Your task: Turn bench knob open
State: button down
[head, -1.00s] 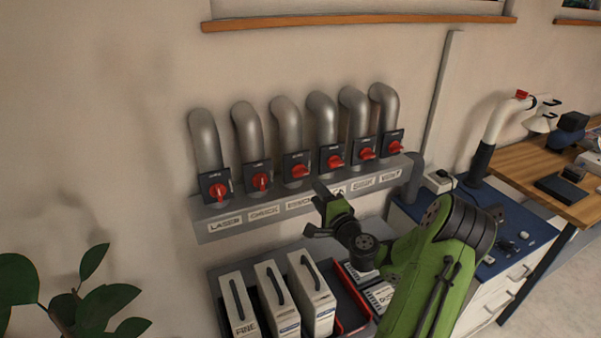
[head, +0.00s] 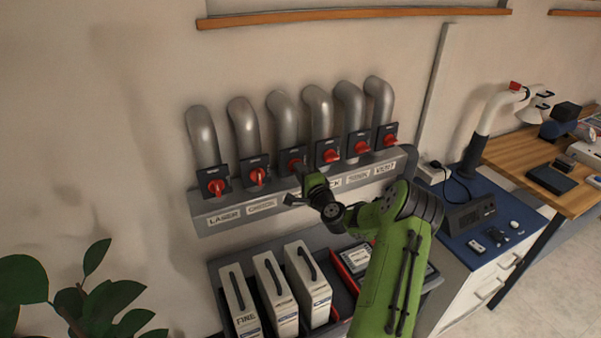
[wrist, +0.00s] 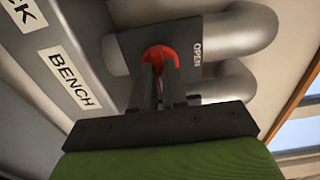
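The bench knob (head: 296,167) is the third red knob from the left in the head view, on a dark square plate below a grey pipe. In the wrist view the red knob (wrist: 160,54) shows just beyond my fingertips, with the word OPEN on its plate and the BENCH label (wrist: 74,79) to the left. My gripper (head: 304,178) is in front of this knob. In the wrist view its two fingers (wrist: 160,75) stand close together and overlap the knob's face. Whether they grip its handle cannot be told.
Other red knobs, such as the laser knob (head: 216,187) and the check knob (head: 257,177), line the same grey rail (head: 215,205). White cases (head: 307,285) stand below the rail. A blue-topped bench (head: 460,215) is at the right, a plant (head: 85,290) at lower left.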

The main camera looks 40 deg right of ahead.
jog(key=shift+f+b, duration=0.1)
jog(key=shift+b, duration=0.4)
jog(key=n+b, duration=1.7)
jog(key=b, duration=0.9)
jog(key=shift+n, duration=0.4)
jog(key=c, duration=1.2)
grip_release()
jog(key=shift+o, duration=0.2)
